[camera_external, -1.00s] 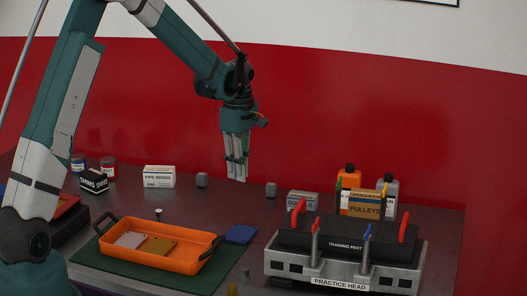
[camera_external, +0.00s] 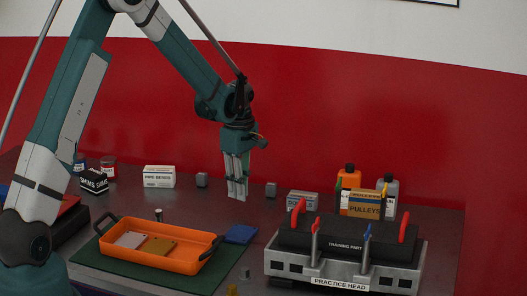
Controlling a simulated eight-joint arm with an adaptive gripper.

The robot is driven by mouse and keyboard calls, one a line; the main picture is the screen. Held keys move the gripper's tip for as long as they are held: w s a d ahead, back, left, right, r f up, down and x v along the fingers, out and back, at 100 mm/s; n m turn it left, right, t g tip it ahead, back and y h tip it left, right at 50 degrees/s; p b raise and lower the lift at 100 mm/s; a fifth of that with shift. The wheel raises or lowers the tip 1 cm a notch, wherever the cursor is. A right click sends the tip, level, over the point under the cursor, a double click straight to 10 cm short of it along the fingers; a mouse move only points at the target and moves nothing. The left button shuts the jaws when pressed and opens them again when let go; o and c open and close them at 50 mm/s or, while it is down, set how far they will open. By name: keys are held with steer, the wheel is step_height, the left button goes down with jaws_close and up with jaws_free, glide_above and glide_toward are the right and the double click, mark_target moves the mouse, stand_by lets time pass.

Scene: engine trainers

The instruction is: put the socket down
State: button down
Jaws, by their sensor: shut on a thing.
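My gripper (camera_external: 237,192) points straight down above the back middle of the table. Its fingers are close together, shut on the socket, which is small and mostly hidden between the fingertips. I cannot make out its shape.
An orange tray (camera_external: 158,260) with flat plates stands on a green mat (camera_external: 95,266), beside a blue cloth (camera_external: 240,234). The practice head (camera_external: 345,273) stands front right. Boxes, including pipe bends (camera_external: 159,177) and pulleys (camera_external: 366,206), and bottles line the back.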

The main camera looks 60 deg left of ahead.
steer(key=shift+f, duration=1.85)
steer(key=shift+f+b, duration=0.15)
steer(key=shift+b, duration=0.25)
steer(key=c, duration=2.4)
jaws_free()
step_height(320, 180, up, 12)
steer(key=shift+r+p, duration=0.15)
steer(key=shift+p, duration=0.65)
